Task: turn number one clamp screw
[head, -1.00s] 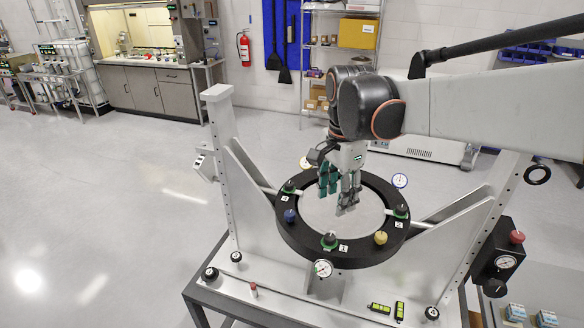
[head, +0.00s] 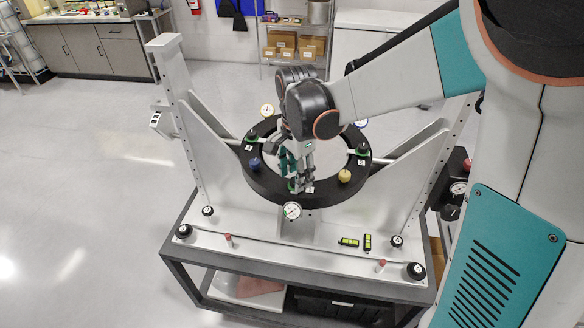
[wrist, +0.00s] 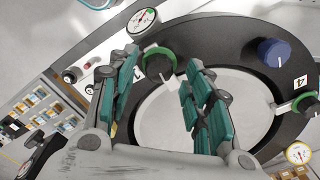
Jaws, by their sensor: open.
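The number one clamp screw is a black knob with a green collar (wrist: 158,65) on the black ring (wrist: 225,32). In the head view the number one label (head: 310,190) is beside it at the ring's near side, and the gripper mostly hides the screw. My gripper (head: 299,184) points down there. In the wrist view my gripper (wrist: 160,58) is open, its teal-padded fingers on either side of the knob. I cannot tell whether either finger touches it.
A dial gauge (head: 292,211) sits just in front of the screw. A yellow knob (head: 345,176) and a blue knob (head: 254,163) are on the ring to either side. Green-collared screws (head: 251,138) (head: 362,152) stand farther back. White uprights flank the ring.

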